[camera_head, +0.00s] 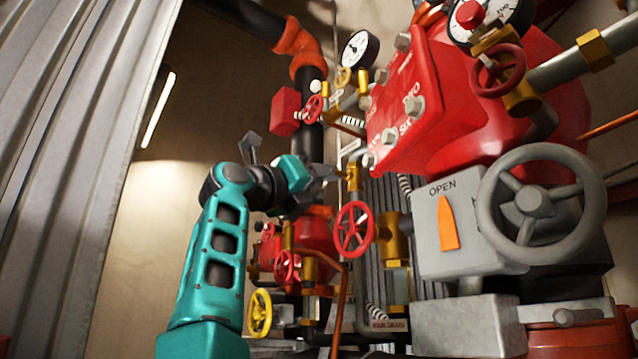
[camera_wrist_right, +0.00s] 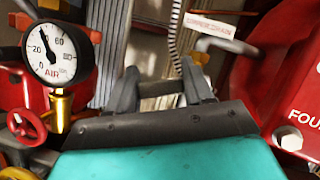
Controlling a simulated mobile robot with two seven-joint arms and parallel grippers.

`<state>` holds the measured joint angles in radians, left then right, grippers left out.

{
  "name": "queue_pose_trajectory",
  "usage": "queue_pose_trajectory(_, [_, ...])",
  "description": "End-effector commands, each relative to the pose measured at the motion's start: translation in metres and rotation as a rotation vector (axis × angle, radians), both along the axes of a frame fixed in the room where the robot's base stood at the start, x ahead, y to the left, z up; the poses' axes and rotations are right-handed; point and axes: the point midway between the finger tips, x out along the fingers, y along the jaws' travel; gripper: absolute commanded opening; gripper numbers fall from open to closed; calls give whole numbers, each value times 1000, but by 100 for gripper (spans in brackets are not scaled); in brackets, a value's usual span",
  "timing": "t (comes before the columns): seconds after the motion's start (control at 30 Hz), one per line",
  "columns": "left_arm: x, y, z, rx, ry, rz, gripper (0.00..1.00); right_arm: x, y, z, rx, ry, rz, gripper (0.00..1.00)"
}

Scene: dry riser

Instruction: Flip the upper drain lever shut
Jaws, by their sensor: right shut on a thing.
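My right gripper (camera_head: 328,173) reaches in from the lower left on a teal arm, beside a small brass valve (camera_head: 353,178) left of the red panel. In the wrist view its two dark fingers (camera_wrist_right: 160,82) stand on either side of a short grey bar (camera_wrist_right: 160,89), which looks like the upper drain lever's handle, and are shut on it. The fingers and teal housing hide most of the lever, so its angle is unclear. My left gripper is not in view.
An air gauge (camera_wrist_right: 54,53) and a small red handwheel (camera_wrist_right: 27,126) stand left of the gripper. A grey bent handle (camera_wrist_right: 228,41) lies to its right near a label (camera_wrist_right: 210,24). A red handwheel (camera_head: 354,229) sits just below; a large grey wheel (camera_head: 532,202) is right.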

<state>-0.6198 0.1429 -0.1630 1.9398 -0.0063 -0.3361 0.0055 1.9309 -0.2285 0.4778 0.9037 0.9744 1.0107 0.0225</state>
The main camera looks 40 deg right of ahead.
Motion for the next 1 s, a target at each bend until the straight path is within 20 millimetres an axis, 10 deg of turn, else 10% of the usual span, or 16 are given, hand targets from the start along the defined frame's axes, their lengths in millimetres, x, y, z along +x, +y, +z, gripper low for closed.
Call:
queue_pose_trajectory(0.27, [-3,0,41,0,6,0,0,3,0,14,-22,-200,-2,21])
queue_pose_trajectory(0.97, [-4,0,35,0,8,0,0,1,1,18,-50,-432,2,21])
queue_pose_trajectory(1.0, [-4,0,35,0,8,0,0,1,1,18,-50,-432,2,55])
